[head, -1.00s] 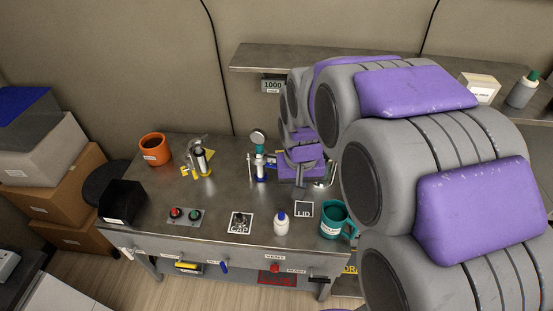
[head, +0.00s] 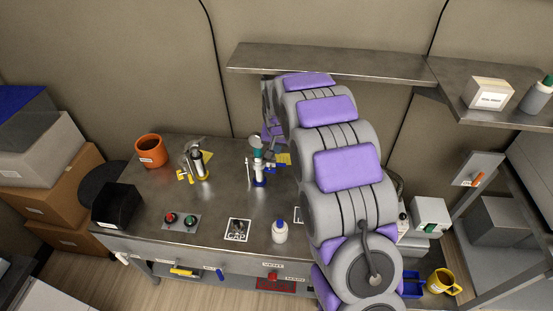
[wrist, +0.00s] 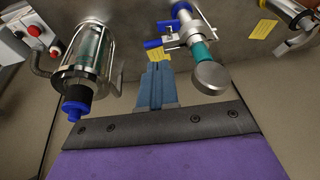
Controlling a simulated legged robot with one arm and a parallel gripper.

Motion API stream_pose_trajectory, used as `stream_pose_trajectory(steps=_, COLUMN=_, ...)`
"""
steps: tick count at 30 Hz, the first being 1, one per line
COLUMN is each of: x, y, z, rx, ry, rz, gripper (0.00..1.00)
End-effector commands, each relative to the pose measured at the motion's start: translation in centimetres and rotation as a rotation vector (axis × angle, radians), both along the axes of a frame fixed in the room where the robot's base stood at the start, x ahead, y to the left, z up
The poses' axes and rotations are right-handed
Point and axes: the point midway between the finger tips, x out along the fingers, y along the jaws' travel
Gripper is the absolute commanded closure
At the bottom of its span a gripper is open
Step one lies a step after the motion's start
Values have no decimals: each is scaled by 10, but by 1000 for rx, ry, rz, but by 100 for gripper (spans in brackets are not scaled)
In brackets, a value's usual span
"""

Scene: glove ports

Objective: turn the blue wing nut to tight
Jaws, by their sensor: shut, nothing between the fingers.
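The blue wing nut (wrist: 165,27) shows in the wrist view on the side of a metal fitting (wrist: 190,32) with a teal neck and a round grey cap. A second bright blue piece (wrist: 153,44) lies just beyond my fingertips; I cannot tell if it belongs to the nut. My gripper (wrist: 156,70) is shut and empty, pointing at this spot, seemingly short of it. In the head view the fitting (head: 258,168) stands upright on a blue base near the back of the bench.
A glass and metal canister (wrist: 88,60) with a blue knob stands left in the wrist view, near my gripper. A shelf (head: 330,63) runs behind.

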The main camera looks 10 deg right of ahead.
Motion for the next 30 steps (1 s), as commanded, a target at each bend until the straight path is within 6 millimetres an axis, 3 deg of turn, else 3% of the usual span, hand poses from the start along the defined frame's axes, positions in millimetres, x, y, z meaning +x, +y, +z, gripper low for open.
stream_pose_trajectory(steps=8, x=7, y=-2, z=-33, rx=2, ry=9, rz=-1, gripper=100)
stream_pose_trajectory(steps=22, x=28, y=0, z=-118, rx=1, ry=7, rz=0, gripper=100)
stream_pose_trajectory(steps=30, x=29, y=4, z=-134, rx=1, ry=5, rz=0, gripper=100)
